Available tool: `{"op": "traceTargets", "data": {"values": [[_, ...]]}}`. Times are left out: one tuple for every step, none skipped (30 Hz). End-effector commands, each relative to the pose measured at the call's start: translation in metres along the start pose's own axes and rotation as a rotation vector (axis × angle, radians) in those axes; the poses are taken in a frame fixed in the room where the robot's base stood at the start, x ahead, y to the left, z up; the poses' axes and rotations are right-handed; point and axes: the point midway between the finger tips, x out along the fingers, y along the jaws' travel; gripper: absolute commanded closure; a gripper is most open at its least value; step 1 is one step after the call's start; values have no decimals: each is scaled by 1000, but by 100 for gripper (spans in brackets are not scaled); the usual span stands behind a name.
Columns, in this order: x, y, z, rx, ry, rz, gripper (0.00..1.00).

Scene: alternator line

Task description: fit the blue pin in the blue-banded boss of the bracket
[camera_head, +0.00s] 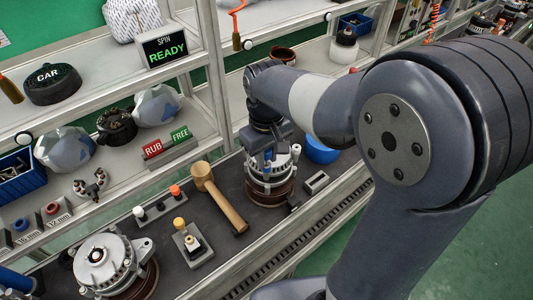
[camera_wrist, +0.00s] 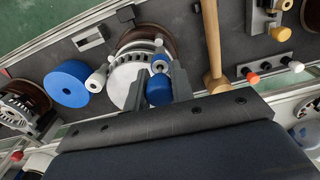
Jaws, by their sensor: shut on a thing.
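My gripper (camera_wrist: 158,88) is shut on the blue pin (camera_wrist: 158,92), whose round blue end shows between the two fingers in the wrist view. The alternator with its pale metal bracket (camera_wrist: 122,84) stands on a brown round base right beyond the fingers. A boss with a blue band (camera_wrist: 160,65) shows just past the pin on the bracket's right side. A plain pale boss (camera_wrist: 96,80) sticks out at the left. In the head view my gripper (camera_head: 268,150) is over the alternator (camera_head: 270,183). I cannot tell whether the pin touches the boss; its far end is hidden.
A blue disc (camera_wrist: 67,83) lies left of the alternator. A wooden mallet (camera_head: 226,202) lies close on the other side. A strip with white and orange knobs (camera_head: 158,206), a block with a yellow knob (camera_head: 190,243) and another alternator (camera_head: 104,260) stand on the dark line.

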Motion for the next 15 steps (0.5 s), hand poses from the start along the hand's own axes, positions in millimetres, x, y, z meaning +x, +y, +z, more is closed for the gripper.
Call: {"op": "traceTargets", "data": {"values": [[2,0,0,0,0,0,99],[3,0,0,0,0,0,99],[4,0,0,0,-1,0,99],[5,0,0,0,-1,0,99],[6,0,0,0,-1,0,99],[7,0,0,0,-1,0,99],[7,0,0,0,-1,0,99],[8,0,0,0,-1,0,99],[9,0,0,0,-1,0,99],[10,0,0,0,-1,0,99],[11,0,0,0,-1,0,99],[12,0,0,0,-1,0,99],[12,0,0,0,-1,0,99],[13,0,0,0,-1,0,99],[14,0,0,0,-1,0,99]]}}
